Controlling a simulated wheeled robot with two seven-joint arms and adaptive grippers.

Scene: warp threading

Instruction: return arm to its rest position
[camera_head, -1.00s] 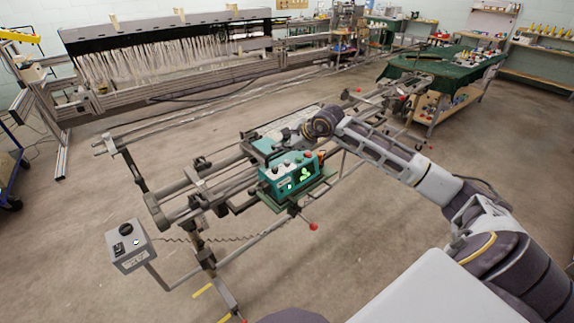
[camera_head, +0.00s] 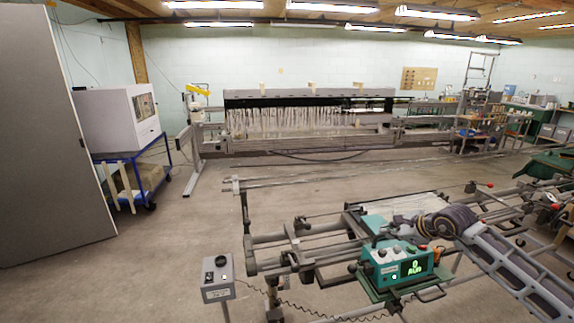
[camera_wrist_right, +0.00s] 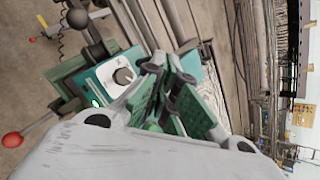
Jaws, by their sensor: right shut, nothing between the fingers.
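My right arm comes in from the lower right in the head view, and its wrist hangs over the green threading machine (camera_head: 395,268). My right gripper (camera_wrist_right: 165,100) shows in the wrist view with its fingers together and nothing between them. It is above or close beside the green machine, whose dial and casing (camera_wrist_right: 118,75) show behind the fingers; I cannot tell whether they touch. In the head view the fingers are mostly hidden behind the wrist. My left arm and gripper are not in view.
A grey control box (camera_head: 217,278) stands on a post at the lower middle. Metal rails run beside the machine. A red-tipped lever (camera_wrist_right: 12,139) is near the gripper. A long warp frame (camera_head: 310,120) stands along the back wall, and a blue cart (camera_head: 130,160) stands left.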

